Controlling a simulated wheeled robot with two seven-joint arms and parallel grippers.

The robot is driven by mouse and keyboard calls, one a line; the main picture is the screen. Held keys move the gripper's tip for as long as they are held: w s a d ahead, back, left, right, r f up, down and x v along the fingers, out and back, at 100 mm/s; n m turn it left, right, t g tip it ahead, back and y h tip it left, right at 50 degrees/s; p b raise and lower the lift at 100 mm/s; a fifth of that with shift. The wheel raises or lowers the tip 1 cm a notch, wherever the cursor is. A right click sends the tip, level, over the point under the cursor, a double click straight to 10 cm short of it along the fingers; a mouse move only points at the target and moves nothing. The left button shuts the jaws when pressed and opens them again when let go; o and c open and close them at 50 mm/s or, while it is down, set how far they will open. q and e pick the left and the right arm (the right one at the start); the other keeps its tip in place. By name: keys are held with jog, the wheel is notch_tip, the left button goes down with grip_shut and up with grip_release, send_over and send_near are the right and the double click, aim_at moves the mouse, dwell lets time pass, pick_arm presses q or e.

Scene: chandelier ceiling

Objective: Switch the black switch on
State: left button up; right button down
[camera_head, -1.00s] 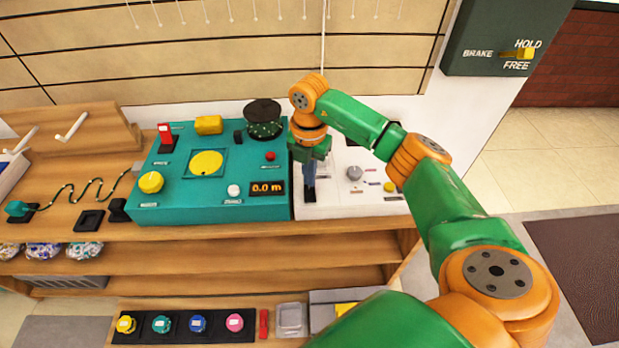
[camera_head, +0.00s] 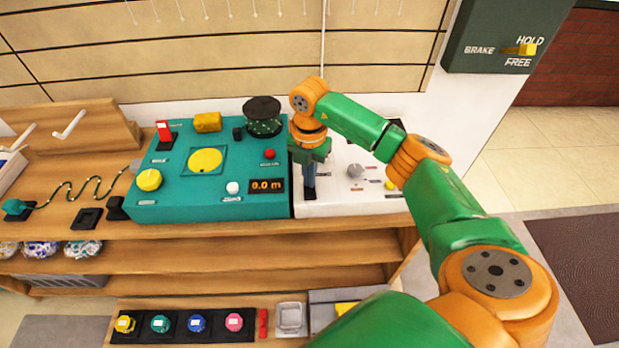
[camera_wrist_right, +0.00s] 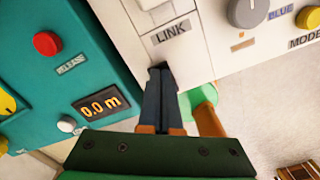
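The white panel (camera_head: 340,204) stands on the wooden counter, beside a teal control box (camera_head: 206,212). My right gripper (camera_head: 309,193) points down at the left part of this panel. In the right wrist view its two dark fingers (camera_wrist_right: 159,75) lie together, with their tips at the panel just below the LINK label (camera_wrist_right: 171,33). A small dark patch shows at the tips; I cannot tell whether it is the black switch. A small black block (camera_head: 238,134) also stands at the back of the teal box. My left gripper is not in view.
The teal box carries a red lever (camera_head: 163,131), a black reel (camera_head: 263,115) and yellow knobs. A grey knob (camera_head: 355,171) is right of my gripper. A BRAKE switch box (camera_head: 490,35) hangs at the upper right. Below is a shelf with coloured buttons (camera_head: 197,323).

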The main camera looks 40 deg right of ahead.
notch_tip(320, 180, up, 7)
jog(key=p, duration=0.6)
jog(key=shift+p, duration=0.4)
jog(key=shift+a+f, duration=0.1)
